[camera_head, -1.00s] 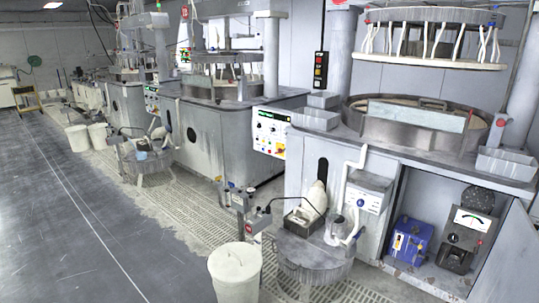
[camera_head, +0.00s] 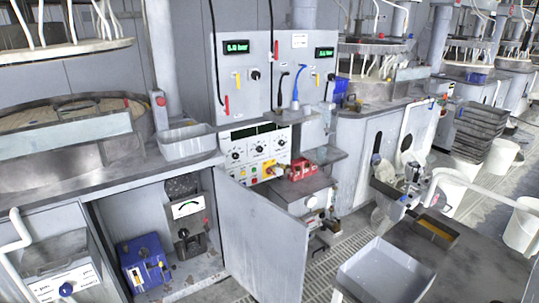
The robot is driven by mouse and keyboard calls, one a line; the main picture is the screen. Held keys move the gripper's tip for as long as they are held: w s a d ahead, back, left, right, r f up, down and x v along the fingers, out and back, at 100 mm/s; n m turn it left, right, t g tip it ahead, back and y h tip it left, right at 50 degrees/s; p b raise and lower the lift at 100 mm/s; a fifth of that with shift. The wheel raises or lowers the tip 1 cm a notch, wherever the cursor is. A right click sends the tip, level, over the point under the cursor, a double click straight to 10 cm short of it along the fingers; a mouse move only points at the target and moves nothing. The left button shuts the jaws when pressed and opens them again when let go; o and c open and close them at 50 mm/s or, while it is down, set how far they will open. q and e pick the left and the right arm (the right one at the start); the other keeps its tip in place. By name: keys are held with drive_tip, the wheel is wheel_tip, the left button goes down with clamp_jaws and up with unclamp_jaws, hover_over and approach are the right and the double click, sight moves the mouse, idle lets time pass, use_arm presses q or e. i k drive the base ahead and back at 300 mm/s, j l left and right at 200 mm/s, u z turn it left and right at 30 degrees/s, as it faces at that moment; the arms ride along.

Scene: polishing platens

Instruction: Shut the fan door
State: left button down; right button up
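A grey door panel (camera_head: 262,240) stands open at the right side of a cabinet opening under the platen machine. It swings out toward me, with its free edge nearest me. I cannot tell for certain that it is the fan door. Inside the opening sit a dark meter box (camera_head: 188,222) with a white dial and a blue box (camera_head: 143,263). A dark round mesh part (camera_head: 182,186), perhaps the fan, shows above the meter box. Neither of my grippers is in view.
A control panel (camera_head: 255,150) with dials is behind the door. A small grey box with red items (camera_head: 301,168) on top stands right of it. A grey tray (camera_head: 385,272) is at the lower right. A stack of dark trays (camera_head: 487,130) and white buckets (camera_head: 523,225) stand farther right.

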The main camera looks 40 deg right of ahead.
sight(264, 246)
drive_tip(key=i+l+z, duration=0.1)
drive_tip(key=i+z, duration=0.15)
drive_tip(key=i, duration=0.25)
drive_tip(key=i+z, duration=0.25)
drive_tip(key=i, duration=0.3)
drive_tip(key=i+j+z, duration=0.1)
drive_tip(key=i+z, duration=0.15)
drive_tip(key=i, duration=0.25)
drive_tip(key=i+j+z, duration=0.2)
drive_tip(key=i, duration=0.3)
